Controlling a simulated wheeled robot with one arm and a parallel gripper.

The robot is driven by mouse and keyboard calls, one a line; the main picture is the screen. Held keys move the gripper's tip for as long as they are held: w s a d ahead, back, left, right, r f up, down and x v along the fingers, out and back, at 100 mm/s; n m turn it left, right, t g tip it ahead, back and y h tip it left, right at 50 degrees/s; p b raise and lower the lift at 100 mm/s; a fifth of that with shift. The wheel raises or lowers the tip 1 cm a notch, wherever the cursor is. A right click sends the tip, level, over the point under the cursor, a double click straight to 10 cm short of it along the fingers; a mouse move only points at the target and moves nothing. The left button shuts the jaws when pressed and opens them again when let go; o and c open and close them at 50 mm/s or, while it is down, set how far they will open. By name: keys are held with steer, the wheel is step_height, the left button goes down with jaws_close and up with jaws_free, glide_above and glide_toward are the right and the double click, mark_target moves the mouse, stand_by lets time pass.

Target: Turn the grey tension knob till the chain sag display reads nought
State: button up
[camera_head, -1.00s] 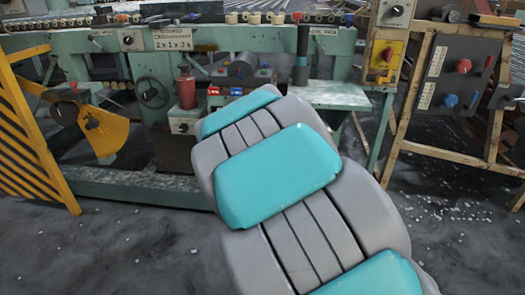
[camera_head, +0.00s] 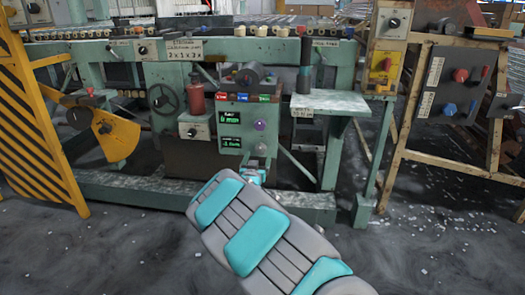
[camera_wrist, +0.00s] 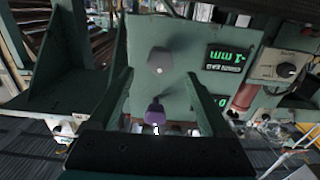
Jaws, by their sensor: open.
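The grey tension knob (camera_head: 261,149) is on the lower right of a green control box (camera_head: 246,107). In the upside-down wrist view the grey knob (camera_wrist: 160,61) is six-sided and faces me. The lower display (camera_head: 231,143), beside the grey knob, has green figures; in the wrist view this display (camera_wrist: 225,58) appears to read minus 1 mm, its label too small to read. My gripper (camera_wrist: 160,76) is open, its dark fingers either side of the knob in the picture; I cannot tell whether they reach it. In the head view my gripper (camera_head: 257,172) is just below the knob.
A purple knob (camera_head: 259,124) and an upper display (camera_head: 236,114) sit above on the same box. A red bottle (camera_head: 196,101) and a handwheel (camera_head: 164,99) are to the left. A green shelf (camera_head: 330,102) juts out on the right.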

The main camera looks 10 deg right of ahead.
mark_target(260, 150)
steer(key=shift+x, duration=3.35)
jaws_close()
steer(key=shift+p, duration=0.35)
